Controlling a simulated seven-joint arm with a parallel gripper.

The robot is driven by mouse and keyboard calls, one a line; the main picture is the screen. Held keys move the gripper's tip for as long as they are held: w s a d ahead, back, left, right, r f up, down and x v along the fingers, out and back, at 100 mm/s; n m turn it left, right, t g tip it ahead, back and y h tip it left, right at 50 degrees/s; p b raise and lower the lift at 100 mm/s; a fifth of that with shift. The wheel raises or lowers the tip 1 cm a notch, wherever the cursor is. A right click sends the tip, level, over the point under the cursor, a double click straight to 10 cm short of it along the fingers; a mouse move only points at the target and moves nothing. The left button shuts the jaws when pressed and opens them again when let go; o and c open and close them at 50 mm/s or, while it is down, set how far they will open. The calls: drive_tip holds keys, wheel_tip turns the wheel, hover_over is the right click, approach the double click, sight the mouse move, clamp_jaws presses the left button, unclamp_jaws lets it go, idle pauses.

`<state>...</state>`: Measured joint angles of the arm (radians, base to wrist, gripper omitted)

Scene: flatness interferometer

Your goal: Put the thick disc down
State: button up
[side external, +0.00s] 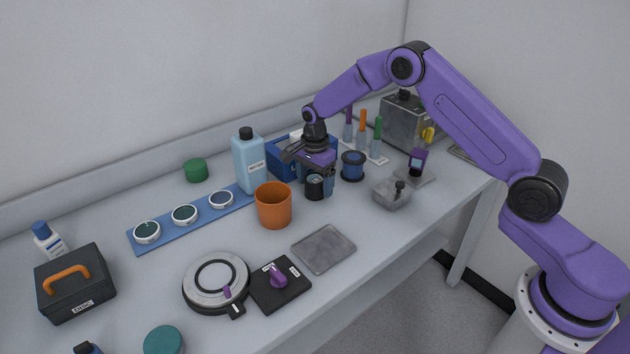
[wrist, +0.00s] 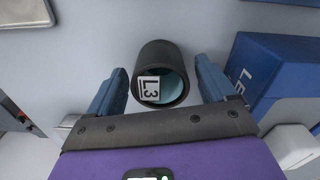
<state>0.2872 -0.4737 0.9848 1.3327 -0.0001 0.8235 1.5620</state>
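My gripper (side external: 318,184) points down over the table, its two blue fingers spread. In the wrist view, my gripper (wrist: 161,68) has a finger on each side of a black cylinder (wrist: 160,53), with a narrow gap on both sides. The cylinder has a pale blue inner face and a white label reading L3. In the side view the black cylinder (side external: 314,187) stands on the table, partly hidden by a finger. I cannot tell which thing is the thick disc.
An orange cup (side external: 273,206) stands left of my gripper and a blue spool (side external: 352,166) right. A blue box (wrist: 262,75) is close to the right finger. A grey plate (side external: 324,249) lies in front; a round instrument (side external: 216,282) and black switch box (side external: 280,284) are left of it.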

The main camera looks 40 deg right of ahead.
sight(315, 178)
wheel_tip(315, 178, up, 12)
drive_tip(key=s+a+r+n, duration=0.5)
drive_tip(key=s+a+n, duration=0.15)
drive_tip(key=s, duration=0.35)
drive_tip(key=s+r+n, duration=0.2)
drive_tip(key=s+n, duration=1.1)
drive_tip(key=s, duration=0.7)
drive_tip(key=s+d+f+n, duration=0.1)
drive_tip(key=s+d+n, duration=0.2)
drive_tip(key=s, duration=0.3)
drive_tip(key=s+d+n, duration=0.3)
drive_tip(key=s+n, duration=0.3)
drive_tip(key=s, duration=0.1)
drive_tip(key=shift+f, duration=0.35)
